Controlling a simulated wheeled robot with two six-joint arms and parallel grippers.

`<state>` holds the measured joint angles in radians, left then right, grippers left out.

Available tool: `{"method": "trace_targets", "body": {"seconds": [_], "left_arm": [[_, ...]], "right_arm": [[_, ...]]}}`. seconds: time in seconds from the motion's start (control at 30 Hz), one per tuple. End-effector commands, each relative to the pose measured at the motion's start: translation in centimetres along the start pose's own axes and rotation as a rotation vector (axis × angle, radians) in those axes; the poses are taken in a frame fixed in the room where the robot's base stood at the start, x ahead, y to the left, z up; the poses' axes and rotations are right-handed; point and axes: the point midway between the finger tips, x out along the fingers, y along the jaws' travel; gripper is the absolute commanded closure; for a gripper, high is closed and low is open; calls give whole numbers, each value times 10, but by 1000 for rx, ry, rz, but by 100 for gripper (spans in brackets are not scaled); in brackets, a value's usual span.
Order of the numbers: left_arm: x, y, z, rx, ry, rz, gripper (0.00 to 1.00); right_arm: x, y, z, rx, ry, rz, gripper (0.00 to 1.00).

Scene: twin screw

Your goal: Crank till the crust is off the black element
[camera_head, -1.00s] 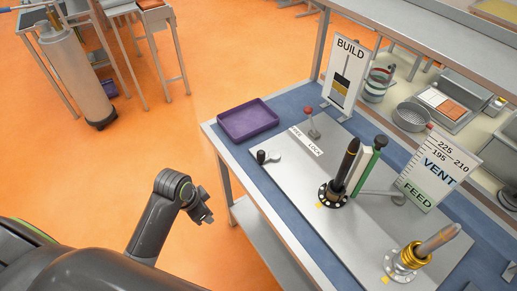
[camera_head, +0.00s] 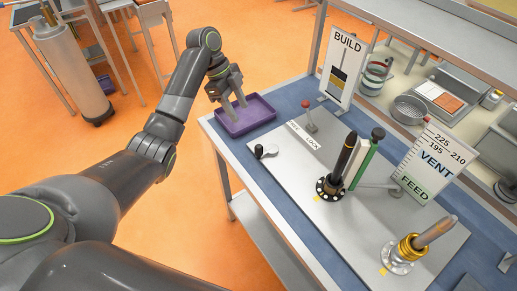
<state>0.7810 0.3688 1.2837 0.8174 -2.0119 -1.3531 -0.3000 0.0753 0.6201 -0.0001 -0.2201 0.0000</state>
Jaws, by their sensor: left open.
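The black element (camera_head: 343,160) stands upright, slightly tilted in the picture, in a black flanged base on the grey plate. Crust on it is too small to tell. A crank with a black knob (camera_head: 259,151) lies at the plate's left side. A red-knobbed lever (camera_head: 309,112) stands behind it by a FREE/LOCK label. A second element (camera_head: 434,231) with a gold collar stands at the front right. My left gripper (camera_head: 235,109) is open and empty, over the purple tray, behind and left of the crank. My right gripper is not in view.
The purple tray (camera_head: 262,112) sits at the table's back left corner. A BUILD sign (camera_head: 342,62) and a VENT/FEED sign (camera_head: 436,160) stand on the table. A green post (camera_head: 368,155) stands right beside the black element. Open floor lies left of the table.

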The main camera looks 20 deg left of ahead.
Motion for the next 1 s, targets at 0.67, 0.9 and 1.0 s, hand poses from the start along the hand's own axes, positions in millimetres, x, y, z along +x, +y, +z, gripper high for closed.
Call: {"method": "trace_targets", "body": {"seconds": [0.67, 0.9, 1.0], "left_arm": [[94, 0, 2, -2, -1, -2, 53], [125, 1, 0, -5, 2, 2, 53], [142, 1, 0, -5, 1, 2, 53]], "right_arm": [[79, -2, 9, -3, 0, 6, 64], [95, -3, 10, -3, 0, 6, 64], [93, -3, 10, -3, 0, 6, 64]]}}
